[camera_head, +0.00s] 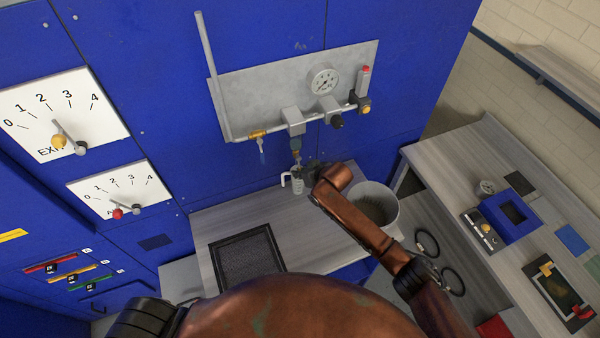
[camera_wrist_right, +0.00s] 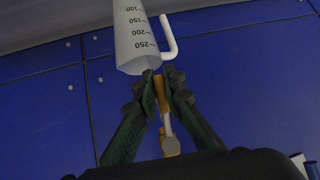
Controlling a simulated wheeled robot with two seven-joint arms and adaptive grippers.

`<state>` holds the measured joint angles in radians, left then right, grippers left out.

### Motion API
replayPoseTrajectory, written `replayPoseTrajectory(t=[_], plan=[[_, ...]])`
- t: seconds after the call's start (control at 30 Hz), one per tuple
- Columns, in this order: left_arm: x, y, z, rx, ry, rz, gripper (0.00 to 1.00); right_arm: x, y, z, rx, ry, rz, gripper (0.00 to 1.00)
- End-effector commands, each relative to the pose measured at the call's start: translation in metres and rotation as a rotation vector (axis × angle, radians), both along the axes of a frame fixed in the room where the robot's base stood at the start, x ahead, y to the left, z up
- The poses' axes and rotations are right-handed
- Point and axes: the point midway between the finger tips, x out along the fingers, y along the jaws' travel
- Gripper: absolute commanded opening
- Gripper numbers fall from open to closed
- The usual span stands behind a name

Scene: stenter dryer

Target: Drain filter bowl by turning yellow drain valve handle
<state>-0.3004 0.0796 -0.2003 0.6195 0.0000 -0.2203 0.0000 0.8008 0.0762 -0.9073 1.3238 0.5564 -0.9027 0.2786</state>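The filter bowl (camera_head: 296,153) hangs below the grey panel's pipe. A white measuring jug (camera_head: 298,184) stands below it; its graduations show close up in the right wrist view (camera_wrist_right: 136,38). The yellow drain valve handle (camera_wrist_right: 162,94) lies between the fingertips of my right gripper (camera_wrist_right: 161,80), which are close together on either side of it. A yellow fitting on a pale stem shows nearer the palm. In the head view my right gripper (camera_head: 312,172) is beside the jug and hides the handle. My left gripper is not in view.
A grey panel (camera_head: 270,85) carries a gauge (camera_head: 323,82) and another yellow valve (camera_head: 257,134). A light bucket (camera_head: 376,205) stands right of my right gripper, close to my forearm. A dark tray (camera_head: 246,260) lies on the bench. Dials are at left.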

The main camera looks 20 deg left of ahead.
Motion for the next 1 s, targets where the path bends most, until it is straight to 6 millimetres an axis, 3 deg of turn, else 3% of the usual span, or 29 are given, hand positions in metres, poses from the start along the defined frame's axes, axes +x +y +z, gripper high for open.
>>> replayPoseTrajectory(t=[0.27,0.63,1.0], plan=[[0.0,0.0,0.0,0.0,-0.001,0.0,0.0,0.0,0.0,0.0,0.001,0.002,-0.001,0.27],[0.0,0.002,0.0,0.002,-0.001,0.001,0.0,-0.002,-0.003,0.003,0.001,0.002,-0.001,0.27],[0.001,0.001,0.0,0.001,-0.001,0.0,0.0,-0.028,-0.04,0.047,0.003,-0.001,0.0,0.27]])
